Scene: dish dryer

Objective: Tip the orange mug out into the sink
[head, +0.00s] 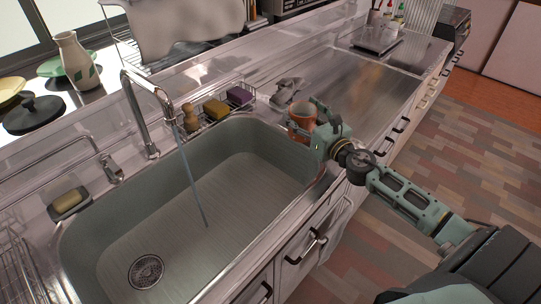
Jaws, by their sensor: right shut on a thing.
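The orange mug (301,115) is upright at the right end of the sink, by the counter edge. My right gripper (311,122) is shut on the mug from its right side, and its fingers hide part of it. What is inside the mug cannot be seen. The sink (205,205) is a wide basin with a drain (146,271) at its lower left. A thin stream of water falls from the faucet (146,105) into it. My left gripper is not in view.
A wire caddy with a yellow sponge (215,109) and a purple sponge (240,96) stands behind the sink, beside a wooden brush (190,117). A soap dish (69,202) sits at left. The steel counter (355,95) right of the mug is mostly clear.

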